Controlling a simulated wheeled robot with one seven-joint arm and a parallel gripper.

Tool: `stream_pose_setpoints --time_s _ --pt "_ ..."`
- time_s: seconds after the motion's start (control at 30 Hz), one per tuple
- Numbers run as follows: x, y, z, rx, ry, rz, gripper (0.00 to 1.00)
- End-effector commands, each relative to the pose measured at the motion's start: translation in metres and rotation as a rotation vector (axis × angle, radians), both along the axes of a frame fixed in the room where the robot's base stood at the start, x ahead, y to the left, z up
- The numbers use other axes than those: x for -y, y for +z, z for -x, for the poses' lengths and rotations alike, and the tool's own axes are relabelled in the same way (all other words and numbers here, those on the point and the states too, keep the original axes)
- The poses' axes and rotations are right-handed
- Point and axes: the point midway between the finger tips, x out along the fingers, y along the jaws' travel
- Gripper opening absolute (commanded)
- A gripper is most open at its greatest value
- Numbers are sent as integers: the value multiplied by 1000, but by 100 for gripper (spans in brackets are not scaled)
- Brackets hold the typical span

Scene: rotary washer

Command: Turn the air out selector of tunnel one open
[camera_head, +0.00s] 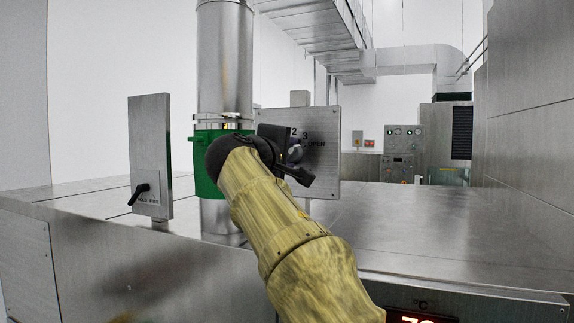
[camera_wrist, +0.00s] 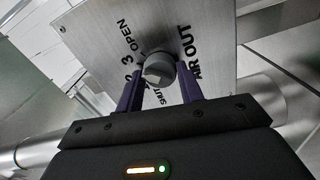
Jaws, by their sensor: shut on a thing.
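The air out selector is a round grey knob (camera_wrist: 159,68) on a metal plate (camera_wrist: 215,25) marked AIR OUT, OPEN, SHUT and numbers. The plate also shows in the head view (camera_head: 327,170), behind my arm, with the OPEN mark and a 3 visible. My gripper (camera_wrist: 160,82) is shut on the knob, with one dark purple finger on each side of it. In the head view my gripper (camera_head: 291,152) is at the plate's face and hides the knob. I cannot tell which mark the knob points to.
A second metal plate with a black lever (camera_head: 144,192) stands at the left. A metal duct with a green band (camera_head: 206,170) rises just behind my wrist. The metal top (camera_head: 440,225) at the right is clear. A red display (camera_head: 417,319) is at the lower front.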

Motion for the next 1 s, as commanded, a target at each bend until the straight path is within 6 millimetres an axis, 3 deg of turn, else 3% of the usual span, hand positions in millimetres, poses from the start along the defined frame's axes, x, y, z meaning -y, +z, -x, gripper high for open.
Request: stream_pose_setpoints --time_s 0.43,1.0 --pt "0 -2 -1 111 -2 -302 14" --pt "0 -1 -1 133 1 -369 15"
